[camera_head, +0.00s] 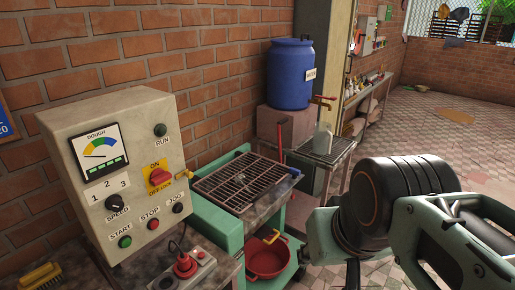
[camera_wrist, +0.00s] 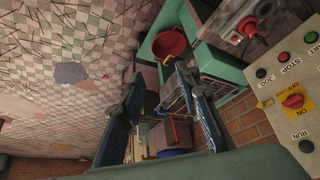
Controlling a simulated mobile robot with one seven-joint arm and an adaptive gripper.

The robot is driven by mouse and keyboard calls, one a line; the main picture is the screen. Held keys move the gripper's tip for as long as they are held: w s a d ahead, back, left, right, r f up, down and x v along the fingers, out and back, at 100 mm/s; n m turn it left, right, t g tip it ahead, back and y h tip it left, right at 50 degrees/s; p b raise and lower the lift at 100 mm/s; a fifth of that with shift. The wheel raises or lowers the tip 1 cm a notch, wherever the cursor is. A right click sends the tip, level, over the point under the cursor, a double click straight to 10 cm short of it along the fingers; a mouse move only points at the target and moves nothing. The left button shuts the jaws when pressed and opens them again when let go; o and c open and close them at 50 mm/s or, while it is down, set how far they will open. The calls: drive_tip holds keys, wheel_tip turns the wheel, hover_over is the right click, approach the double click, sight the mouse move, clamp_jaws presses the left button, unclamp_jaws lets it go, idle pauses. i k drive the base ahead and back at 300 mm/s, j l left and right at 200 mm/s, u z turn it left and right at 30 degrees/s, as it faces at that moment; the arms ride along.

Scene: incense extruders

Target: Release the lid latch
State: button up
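A dark wire-grate lid (camera_head: 243,180) lies closed over the green machine in the head view, and part of a grate (camera_wrist: 174,97) shows between my fingers in the wrist view. In the head view my arm is at the right, apart from the lid, and the fingertips cannot be made out.
A control box (camera_head: 115,170) with a yellow-red switch stands at the left. A red pot (camera_head: 267,262) sits below the machine. A blue barrel (camera_head: 290,75) and a small side table (camera_head: 340,149) stand behind. Tiled floor at the right is largely clear.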

sight(295, 172)
drive_tip(key=z, duration=0.2)
drive_tip(key=i+l+u, duration=0.3)
drive_tip(key=i+l, duration=0.5)
drive_tip(key=i, duration=0.2)
drive_tip(key=i+l+u, duration=0.35)
drive_tip(key=i+l, duration=0.55)
drive_tip(key=l, duration=0.15)
